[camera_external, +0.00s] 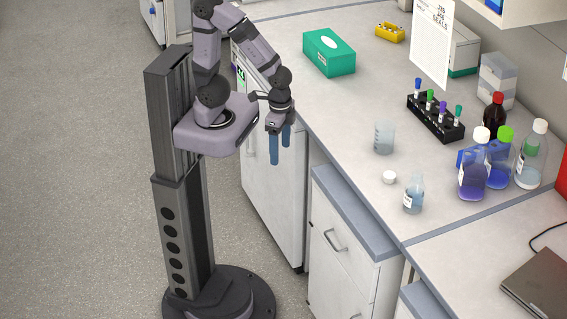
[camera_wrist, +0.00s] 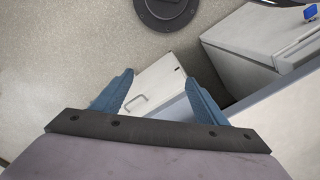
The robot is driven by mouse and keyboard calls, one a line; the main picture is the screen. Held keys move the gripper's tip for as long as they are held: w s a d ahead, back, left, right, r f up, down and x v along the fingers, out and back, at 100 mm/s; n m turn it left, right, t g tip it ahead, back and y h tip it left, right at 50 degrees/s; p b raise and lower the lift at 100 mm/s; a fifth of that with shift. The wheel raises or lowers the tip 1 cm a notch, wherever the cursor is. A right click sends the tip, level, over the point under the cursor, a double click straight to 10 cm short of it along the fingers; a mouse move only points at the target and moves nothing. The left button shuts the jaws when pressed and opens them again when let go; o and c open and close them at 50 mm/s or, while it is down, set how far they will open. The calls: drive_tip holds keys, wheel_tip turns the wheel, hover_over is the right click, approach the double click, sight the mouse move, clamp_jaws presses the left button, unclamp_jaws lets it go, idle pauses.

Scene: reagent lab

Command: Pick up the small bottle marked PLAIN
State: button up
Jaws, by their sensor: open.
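A small clear bottle (camera_external: 413,195) with pale blue liquid and a white label stands uncapped near the front edge of the bench; I cannot read its label. A white cap (camera_external: 389,177) lies just behind it to the left. My gripper (camera_external: 280,148) hangs pointing down in front of the bench edge, well to the left of the bottle. Its two blue fingers are apart and empty. In the wrist view my gripper (camera_wrist: 160,93) shows open above the floor and a drawer front, with no bottle in sight.
Larger bottles (camera_external: 473,172) with blue liquid stand behind and right of the small bottle. A beaker (camera_external: 384,137), a black tube rack (camera_external: 435,117) and a green tissue box (camera_external: 328,53) are on the bench. A laptop (camera_external: 540,285) lies at the right. The bench left of the beaker is clear.

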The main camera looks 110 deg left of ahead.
drive_tip(key=w+a+r+t+y+p, duration=0.1)
drive_tip(key=w+a+r+t, duration=0.25)
drive_tip(key=w, duration=0.45)
drive_tip(key=w+a+r+t+y+p, duration=0.1)
drive_tip(key=w+a+r+t, duration=0.25)
drive_tip(key=w, duration=0.45)
drive_tip(key=w+a+r+t, duration=0.3)
drive_tip(key=w+a, duration=0.1)
drive_tip(key=w, duration=0.4)
drive_tip(key=m+t+h+b, duration=0.1)
drive_tip(key=t+h+b, duration=0.3)
drive_tip(key=t, duration=0.4)
approach(412, 185)
drive_tip(key=w, duration=0.1)
drive_tip(key=w+a+f, duration=0.1)
drive_tip(key=shift+w+f, duration=0.25)
drive_tip(key=shift+w, duration=0.05)
drive_tip(key=shift+d, duration=0.45)
drive_tip(key=shift+w+r+p, duration=0.1)
drive_tip(key=shift+w+p, duration=0.55)
drive_tip(key=shift+w, duration=0.9)
drive_tip(key=shift+w+d+p, duration=0.1)
drive_tip(key=shift+w+p, duration=0.8)
drive_tip(key=shift+w, duration=1.2)
drive_tip(key=shift+c, duration=0.3)
